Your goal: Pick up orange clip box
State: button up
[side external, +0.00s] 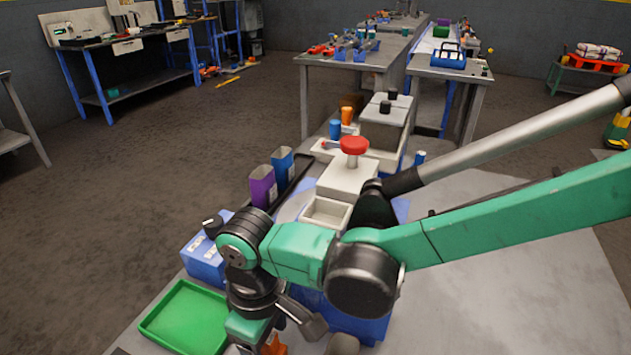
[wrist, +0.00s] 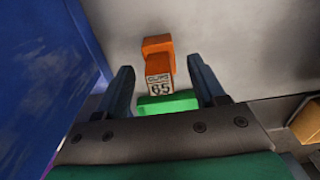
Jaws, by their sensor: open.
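The orange clip box (wrist: 158,46) lies on a grey surface in the wrist view, with a white label reading "CLIPS" and "65" on its near end. My gripper (wrist: 160,66) is open, with one dark finger on each side of the box. Gaps show between the fingers and the box, and nothing is held. In the side external view, a bit of orange (side external: 274,346) shows at the bottom edge beneath my wrist. My fingers are not clearly visible there.
A green piece (wrist: 168,104) shows just in front of the box. A blue wall (wrist: 60,55) stands close on the left in the wrist view. A green tray (side external: 185,318) and a blue box (side external: 203,265) are left of my wrist in the side view.

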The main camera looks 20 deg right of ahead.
grip_shut()
